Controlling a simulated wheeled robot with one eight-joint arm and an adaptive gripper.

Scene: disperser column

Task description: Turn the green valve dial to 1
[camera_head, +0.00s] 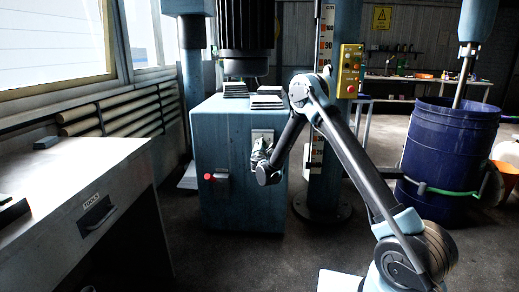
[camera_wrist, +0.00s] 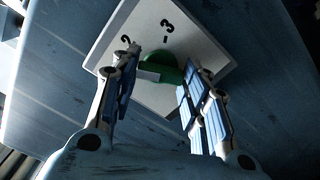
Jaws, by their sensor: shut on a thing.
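The green valve dial (camera_wrist: 162,68) sits on a pale square plate (camera_wrist: 205,35) in the wrist view. The plate is marked with a 3 and, to its left, a partly hidden 2; I cannot see a 1. A light bar crosses the dial's lower left. My gripper (camera_wrist: 153,83) has a finger on each side of the dial and is shut on it. In the head view the plate (camera_head: 263,134) is on the front of the blue cabinet, with my gripper (camera_head: 260,150) against it. The dial is hidden there.
The blue cabinet (camera_head: 220,130) has a red-knobbed lever (camera_head: 209,177) left of the plate. A desk (camera_head: 90,170) with a drawer stands at left. A yellow button box (camera_head: 349,71) is above my arm. A blue barrel (camera_head: 447,145) stands at right.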

